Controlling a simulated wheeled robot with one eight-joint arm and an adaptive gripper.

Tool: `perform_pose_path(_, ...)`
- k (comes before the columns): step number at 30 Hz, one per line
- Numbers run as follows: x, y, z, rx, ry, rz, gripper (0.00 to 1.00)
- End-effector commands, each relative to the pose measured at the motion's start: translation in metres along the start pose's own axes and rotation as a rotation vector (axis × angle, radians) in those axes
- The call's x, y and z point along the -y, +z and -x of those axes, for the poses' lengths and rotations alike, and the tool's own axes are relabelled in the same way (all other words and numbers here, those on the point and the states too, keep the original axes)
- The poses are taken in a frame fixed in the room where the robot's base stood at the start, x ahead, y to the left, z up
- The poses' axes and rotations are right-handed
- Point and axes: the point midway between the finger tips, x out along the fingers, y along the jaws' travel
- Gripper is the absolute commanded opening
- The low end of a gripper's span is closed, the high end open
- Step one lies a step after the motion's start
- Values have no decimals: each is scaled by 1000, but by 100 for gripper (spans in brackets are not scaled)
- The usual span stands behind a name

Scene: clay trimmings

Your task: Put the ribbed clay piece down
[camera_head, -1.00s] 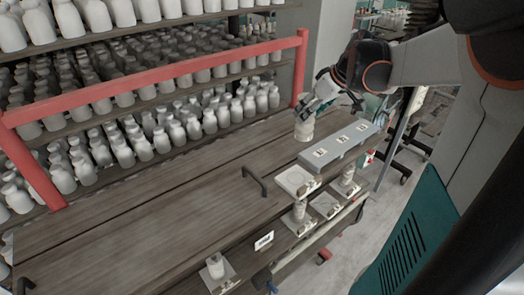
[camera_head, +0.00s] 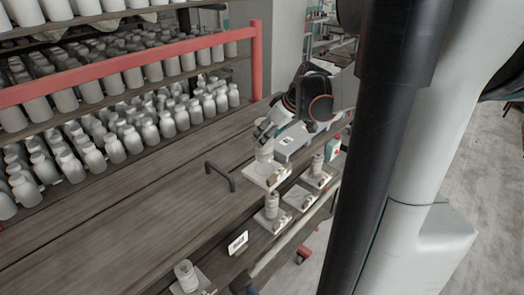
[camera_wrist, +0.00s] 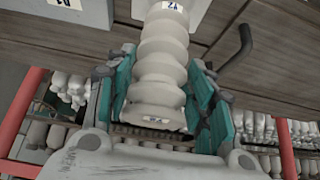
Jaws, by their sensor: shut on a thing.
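My gripper (camera_head: 266,130) is shut on the ribbed clay piece (camera_head: 264,150), a pale, roughly upright stack of rings. In the wrist view the piece (camera_wrist: 163,60) sits between the teal finger pads, with a small label near its close end. Its far end is at a pale square plate (camera_head: 262,180) on the bench. I cannot tell whether it touches the plate. A label shows at that end in the wrist view.
Other ribbed pieces stand on plates at the bench edge, one (camera_head: 272,206) in front and one (camera_head: 318,166) to the right. A plate (camera_head: 299,198) between them looks empty. A grey block (camera_head: 293,143) lies behind. A dark handle (camera_head: 220,174) rises left.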

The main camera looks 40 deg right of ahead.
Motion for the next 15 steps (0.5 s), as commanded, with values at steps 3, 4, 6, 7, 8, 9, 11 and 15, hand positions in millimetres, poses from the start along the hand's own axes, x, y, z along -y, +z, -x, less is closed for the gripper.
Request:
perform_pose_path(3, 0, 2, -4, -1, 0, 0, 5)
perform_pose_path(4, 0, 3, -5, -1, 0, 0, 5)
perform_pose_path(6, 0, 6, -10, -1, 0, 0, 5)
perform_pose_path(7, 0, 8, -12, -1, 0, 0, 5)
perform_pose_path(8, 0, 10, -16, -1, 0, 0, 5)
perform_pose_path(9, 0, 13, -21, -1, 0, 0, 5)
perform_pose_path(11, 0, 18, -28, -1, 0, 0, 5)
perform_pose_path(15, 0, 25, -40, -1, 0, 0, 5)
